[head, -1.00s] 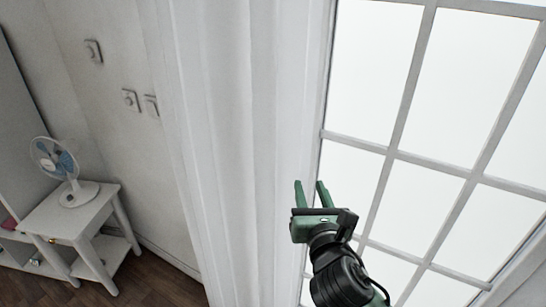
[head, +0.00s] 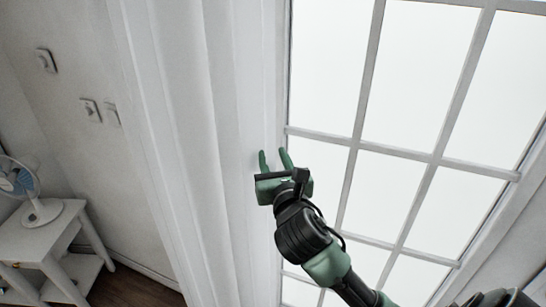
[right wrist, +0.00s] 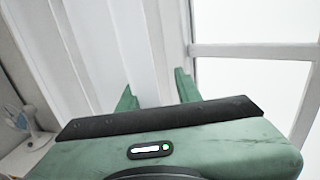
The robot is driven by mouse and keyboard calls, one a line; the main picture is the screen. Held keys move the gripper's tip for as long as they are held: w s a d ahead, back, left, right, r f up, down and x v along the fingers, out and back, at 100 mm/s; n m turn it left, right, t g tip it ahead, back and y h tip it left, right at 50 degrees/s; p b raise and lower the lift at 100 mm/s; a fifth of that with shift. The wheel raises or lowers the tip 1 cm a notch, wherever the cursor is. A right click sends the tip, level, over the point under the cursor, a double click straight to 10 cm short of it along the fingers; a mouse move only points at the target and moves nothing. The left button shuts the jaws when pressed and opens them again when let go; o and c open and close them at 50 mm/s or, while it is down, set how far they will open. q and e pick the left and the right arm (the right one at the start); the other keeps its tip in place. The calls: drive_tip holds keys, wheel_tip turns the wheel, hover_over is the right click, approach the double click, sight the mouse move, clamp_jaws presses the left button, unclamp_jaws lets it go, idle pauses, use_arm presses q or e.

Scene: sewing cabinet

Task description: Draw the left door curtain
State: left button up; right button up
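The left door curtain (head: 190,150) is white and hangs in long vertical folds, gathered at the left side of the glazed door (head: 400,100). It also shows in the right wrist view (right wrist: 115,50). My right gripper (head: 274,156) is at the curtain's right edge, beside the glass. Its green fingers are apart, and in the right wrist view (right wrist: 156,92) the curtain's edge folds show between and beyond them. I cannot tell whether the fingers touch the cloth. My left gripper is not in view.
A small white table (head: 40,240) with a fan (head: 38,205) stands at the lower left. Switches (head: 90,109) are on the wall left of the curtain. Pale window bars (head: 400,153) cross the glass at right.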

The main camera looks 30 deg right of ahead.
drive_tip(key=shift+c, duration=0.3)
clamp_jaws()
idle(1.1)
